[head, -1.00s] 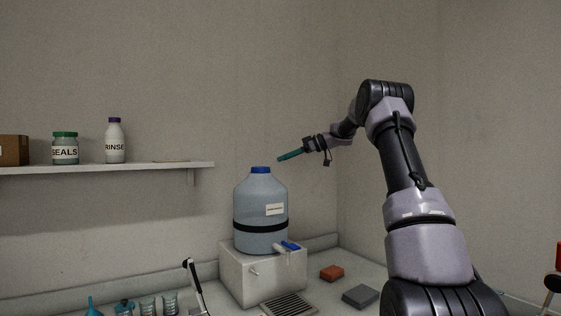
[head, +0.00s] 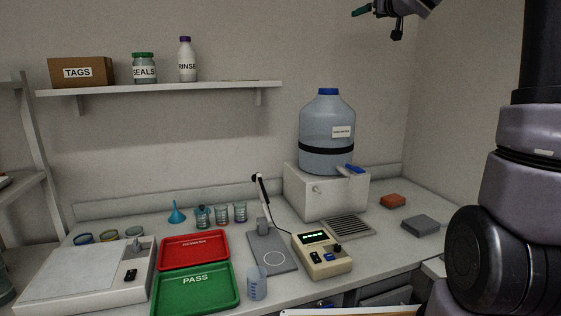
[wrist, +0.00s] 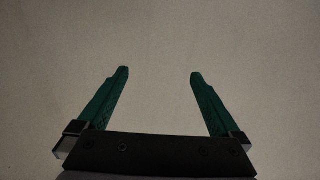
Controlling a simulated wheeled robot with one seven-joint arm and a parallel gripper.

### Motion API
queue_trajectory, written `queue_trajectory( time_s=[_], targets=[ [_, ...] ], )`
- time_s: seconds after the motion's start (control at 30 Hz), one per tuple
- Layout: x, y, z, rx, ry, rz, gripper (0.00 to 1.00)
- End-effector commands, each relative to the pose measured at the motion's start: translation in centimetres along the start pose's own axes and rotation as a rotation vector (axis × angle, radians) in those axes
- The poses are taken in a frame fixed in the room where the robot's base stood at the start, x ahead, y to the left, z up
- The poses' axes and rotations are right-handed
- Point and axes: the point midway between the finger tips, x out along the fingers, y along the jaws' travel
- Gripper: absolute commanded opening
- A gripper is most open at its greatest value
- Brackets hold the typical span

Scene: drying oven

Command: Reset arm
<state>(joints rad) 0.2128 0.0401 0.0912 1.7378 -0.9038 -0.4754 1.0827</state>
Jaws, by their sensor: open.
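My gripper (wrist: 158,78) is open and empty in the wrist view, its two green fingers spread apart in front of a plain wall. In the head view, my gripper (head: 362,11) shows only partly at the top edge, high above the counter and to the right of the blue-capped water jug (head: 328,120). My arm stands along the right side of the head view, with its upper part cut off by the frame. The gripper touches nothing.
The counter holds a red tray (head: 194,251), a green PASS tray (head: 160,296), a meter (head: 321,256), a beaker (head: 257,289) and a white device (head: 85,277). A wall shelf (head: 160,88) carries a TAGS box (head: 80,72) and bottles. The air around the gripper is clear.

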Motion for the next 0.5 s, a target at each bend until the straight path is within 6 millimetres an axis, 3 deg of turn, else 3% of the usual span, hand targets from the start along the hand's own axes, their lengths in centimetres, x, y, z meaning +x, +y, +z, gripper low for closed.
queue_trajectory(
  time_s=[0.07, 0.17, 0.37, 0.5],
  targets=[
    [-4.3, 0.3, 0.2, 0.048, -0.043, 0.128, 1.00],
    [-10.0, 0.6, 2.6, 0.124, -0.144, 0.272, 1.00],
    [-22.3, -2.0, 11.2, 0.301, -0.438, 0.415, 1.00],
    [-29.7, -6.0, 17.3, 0.420, -0.646, 0.396, 1.00]
  ],
)
